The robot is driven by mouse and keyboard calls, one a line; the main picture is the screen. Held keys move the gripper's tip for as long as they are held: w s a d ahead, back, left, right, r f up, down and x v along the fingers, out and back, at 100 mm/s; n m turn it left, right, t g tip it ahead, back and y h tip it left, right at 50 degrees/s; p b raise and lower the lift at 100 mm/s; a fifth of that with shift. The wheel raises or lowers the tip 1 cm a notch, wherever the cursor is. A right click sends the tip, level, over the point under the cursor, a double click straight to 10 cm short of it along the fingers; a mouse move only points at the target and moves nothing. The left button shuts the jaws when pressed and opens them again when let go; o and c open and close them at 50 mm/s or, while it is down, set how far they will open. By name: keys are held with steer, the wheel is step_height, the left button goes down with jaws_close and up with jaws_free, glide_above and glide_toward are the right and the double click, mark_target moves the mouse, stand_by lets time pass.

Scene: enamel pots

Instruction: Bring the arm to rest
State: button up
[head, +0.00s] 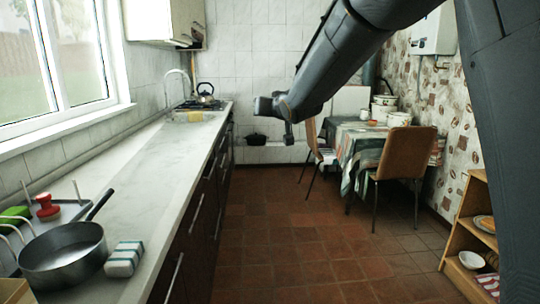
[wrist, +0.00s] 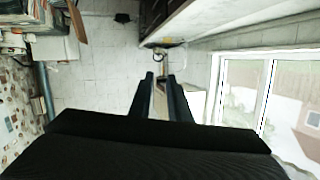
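My arm (head: 345,55) reaches from the upper right of the head view out over the floor, with its end in mid-air to the right of the counter. The fingers at its end are hard to make out there. In the wrist view, which is upside down, my gripper (wrist: 160,76) has its two dark fingers apart. Only the room behind shows between them, and nothing is held. My gripper touches nothing that I can see.
A long counter (head: 150,190) runs along the left, with a grey saucepan (head: 62,262) near its front and a kettle (head: 205,93) at the far end. A table (head: 355,140) with chairs (head: 405,155) stands right. A low shelf (head: 470,240) is nearer right. The middle floor is clear.

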steer(key=s+d+f+m+g+h, duration=0.2)
steer(key=s+d+f+g+h, duration=0.4)
steer(key=s+d+f, duration=1.05)
steer(key=s+d+f+g, duration=0.1)
steer(key=s+f, duration=0.3)
steer(key=s, duration=0.5)
steer(key=s+d+f+g, duration=0.2)
steer(key=s+f+g, duration=0.1)
steer(key=s, duration=0.7)
steer(key=s+d+f+g+p, duration=0.1)
steer(key=s+f+g, duration=0.3)
steer(key=s, duration=0.6)
steer(key=shift+d+f+y, duration=0.3)
steer(key=shift+w+m, duration=0.1)
steer(key=shift+m, duration=0.2)
